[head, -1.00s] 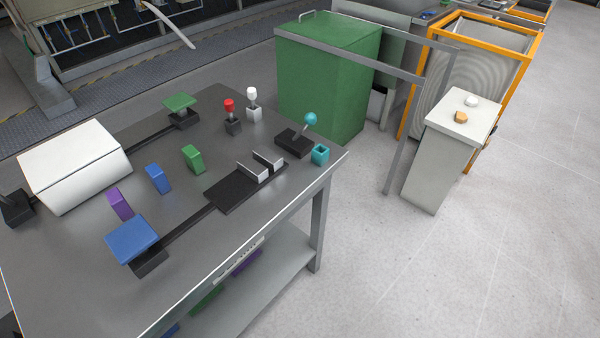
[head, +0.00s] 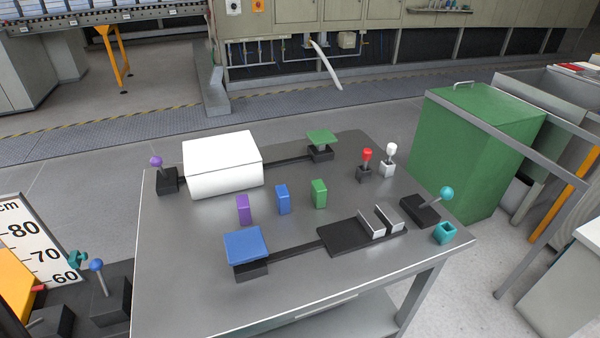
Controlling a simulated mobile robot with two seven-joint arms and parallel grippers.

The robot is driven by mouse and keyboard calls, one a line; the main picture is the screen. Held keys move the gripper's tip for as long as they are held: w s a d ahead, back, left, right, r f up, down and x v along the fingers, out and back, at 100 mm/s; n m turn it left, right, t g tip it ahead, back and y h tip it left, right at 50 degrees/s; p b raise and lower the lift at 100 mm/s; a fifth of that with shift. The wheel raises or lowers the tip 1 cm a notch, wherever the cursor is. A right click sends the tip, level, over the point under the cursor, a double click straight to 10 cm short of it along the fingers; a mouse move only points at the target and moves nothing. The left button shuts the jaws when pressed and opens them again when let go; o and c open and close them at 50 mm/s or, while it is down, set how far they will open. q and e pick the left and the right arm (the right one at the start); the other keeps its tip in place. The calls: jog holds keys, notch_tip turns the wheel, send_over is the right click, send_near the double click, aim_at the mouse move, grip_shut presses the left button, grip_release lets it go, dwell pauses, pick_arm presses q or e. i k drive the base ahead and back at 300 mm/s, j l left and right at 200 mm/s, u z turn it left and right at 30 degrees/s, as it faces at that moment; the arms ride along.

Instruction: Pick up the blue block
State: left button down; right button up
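The blue block (head: 283,199) stands upright on the grey table (head: 190,290), near its middle. A purple block (head: 243,209) stands to its left and a green block (head: 319,193) to its right, both apart from it. A flat blue square plate (head: 244,245) on a dark base lies nearer to me, at the end of a dark rail. Neither of my grippers shows in the head view.
A white box (head: 222,165) stands behind the blocks. A black plate with metal jaws (head: 380,222), red (head: 367,155) and white (head: 391,149) knobs and a teal-knobbed lever (head: 446,193) stand right. A green cabinet (head: 470,150) is beyond. The table front is clear.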

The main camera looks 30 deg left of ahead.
aim_at(282, 197)
jog(key=u, duration=1.05)
